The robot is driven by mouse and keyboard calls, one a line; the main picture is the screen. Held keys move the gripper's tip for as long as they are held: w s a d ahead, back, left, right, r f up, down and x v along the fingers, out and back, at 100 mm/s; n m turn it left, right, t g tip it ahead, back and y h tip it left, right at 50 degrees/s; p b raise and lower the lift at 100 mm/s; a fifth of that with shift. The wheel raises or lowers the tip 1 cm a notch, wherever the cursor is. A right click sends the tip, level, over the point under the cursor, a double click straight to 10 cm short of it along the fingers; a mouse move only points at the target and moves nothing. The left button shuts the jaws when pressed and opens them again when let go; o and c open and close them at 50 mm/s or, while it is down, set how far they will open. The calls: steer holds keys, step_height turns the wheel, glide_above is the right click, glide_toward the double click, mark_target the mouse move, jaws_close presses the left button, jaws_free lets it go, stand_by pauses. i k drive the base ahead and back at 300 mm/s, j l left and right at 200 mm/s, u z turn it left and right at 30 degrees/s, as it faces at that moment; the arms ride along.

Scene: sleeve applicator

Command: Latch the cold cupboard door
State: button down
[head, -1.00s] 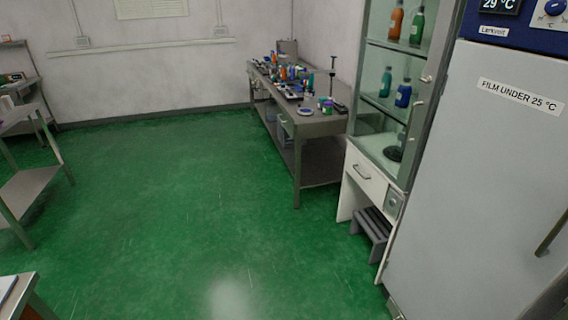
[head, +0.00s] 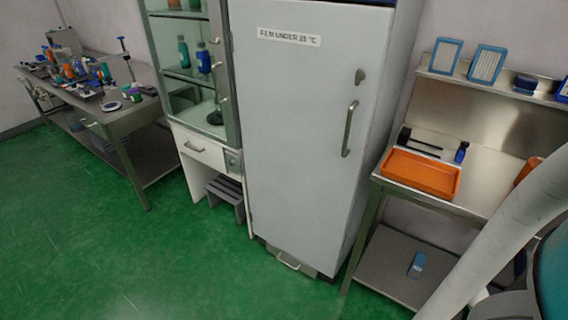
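The cold cupboard (head: 285,130) is a tall grey cabinet in the middle of the head view, labelled "FILM UNDER 25 °C". Its door looks closed or nearly closed; I cannot tell whether it is latched. A long vertical door handle (head: 349,129) sits on its right side. A small grey latch (head: 360,76) sits above the handle. My gripper is not in view; only a pale link of my arm shows at the lower right.
A glass cabinet (head: 186,60) with bottles and a step stool (head: 227,197) stand left of the cupboard. A steel bench (head: 477,207) with an orange tray (head: 421,174) stands close on its right. A cluttered workbench (head: 128,117) is at left. The green floor (head: 150,260) in front is clear.

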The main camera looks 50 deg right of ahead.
mark_target(360, 76)
steer(key=z, duration=1.3)
